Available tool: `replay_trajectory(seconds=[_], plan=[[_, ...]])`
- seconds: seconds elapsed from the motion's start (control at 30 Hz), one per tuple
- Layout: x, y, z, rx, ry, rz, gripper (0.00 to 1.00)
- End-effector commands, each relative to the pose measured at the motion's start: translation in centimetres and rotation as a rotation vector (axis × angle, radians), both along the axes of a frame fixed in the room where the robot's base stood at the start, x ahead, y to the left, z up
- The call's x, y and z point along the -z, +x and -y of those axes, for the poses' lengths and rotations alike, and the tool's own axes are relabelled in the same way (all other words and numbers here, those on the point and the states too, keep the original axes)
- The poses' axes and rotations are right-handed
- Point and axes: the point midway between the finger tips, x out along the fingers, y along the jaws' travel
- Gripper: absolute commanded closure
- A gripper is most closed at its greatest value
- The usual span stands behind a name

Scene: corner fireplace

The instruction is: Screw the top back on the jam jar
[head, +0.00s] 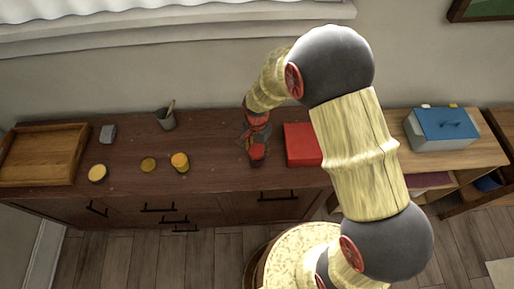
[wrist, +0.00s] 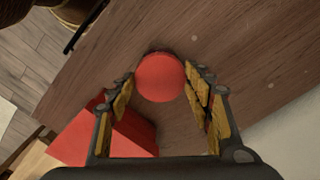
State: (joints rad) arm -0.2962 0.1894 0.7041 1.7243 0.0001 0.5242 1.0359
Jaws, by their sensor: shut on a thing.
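My gripper (head: 256,140) is shut on a red round piece (head: 257,154) at the middle of the dark wooden cabinet top. In the wrist view the red piece (wrist: 160,77) shows its flat round face between the two yellow-padded fingers of my gripper (wrist: 160,85). I cannot tell if it is the jam jar or another container, or if it touches the wood. To the left stand a short yellow jar (head: 180,162) and a low, flat golden disc (head: 148,165), which looks like a lid. A round piece with a pale top (head: 97,173) is further left.
A red box (head: 303,145) lies close right of my gripper. A grey cup with a utensil (head: 166,120), a small grey block (head: 108,133) and a wooden tray (head: 40,155) are to the left. A blue-lidded box (head: 440,128) stands right. The wood around the golden disc is clear.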

Motion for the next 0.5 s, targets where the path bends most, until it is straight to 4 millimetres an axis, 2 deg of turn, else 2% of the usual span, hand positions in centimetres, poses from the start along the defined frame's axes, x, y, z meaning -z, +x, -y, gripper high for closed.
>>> replay_trajectory(seconds=[0.2, 0.23, 0.5], plan=[[0.20, -0.18, 0.03, 0.008, -0.001, -0.004, 0.78], [0.20, -0.16, 0.03, 0.007, -0.001, -0.004, 0.48], [0.08, -0.05, 0.01, 0.006, 0.000, -0.001, 0.33]])
